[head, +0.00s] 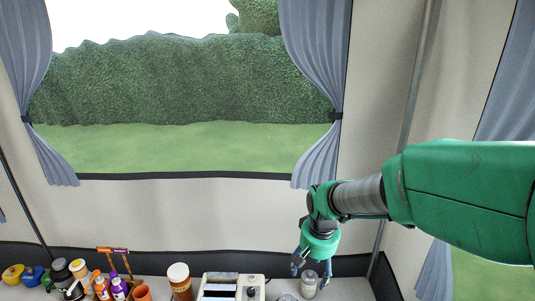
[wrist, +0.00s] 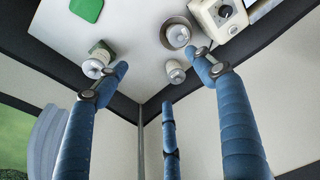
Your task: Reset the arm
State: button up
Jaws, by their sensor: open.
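My green arm reaches in from the right in the head view, and my gripper (head: 311,268) hangs at its end, pointing down over the right part of the counter. In the wrist view my gripper (wrist: 161,75) shows three blue fingers spread wide apart, open, with nothing held between them. A small pale jar (head: 309,286) stands below the fingers in the head view. In the wrist view a white-topped jar (wrist: 94,68) is close to the left fingertip; I cannot tell whether they touch. A small white jar (wrist: 175,73) stands between the fingers' lines, apart from them.
A cream toaster (head: 254,288) stands left of my gripper; it shows in the wrist view (wrist: 221,16) near a round metal container (wrist: 177,36). A brown jar with a white lid (head: 180,282), an orange cup (head: 142,293) and several bottles stand farther left. Wall and window lie behind.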

jog(key=s+d+r+t, duration=0.1)
jog(key=s+d+r, duration=0.1)
jog(key=s+r, duration=0.3)
jog(key=s+d+r+t, duration=0.1)
jog(key=s+d+r, duration=0.2)
jog(key=s, duration=0.9)
jog(key=s+d+r+t+b, duration=0.1)
jog(key=s+d+r, duration=0.1)
jog(key=s+r, duration=0.5)
jog(key=shift+s+d+r+t, duration=0.15)
jog(key=shift+s+d+t, duration=0.25)
jog(key=shift+s, duration=0.5)
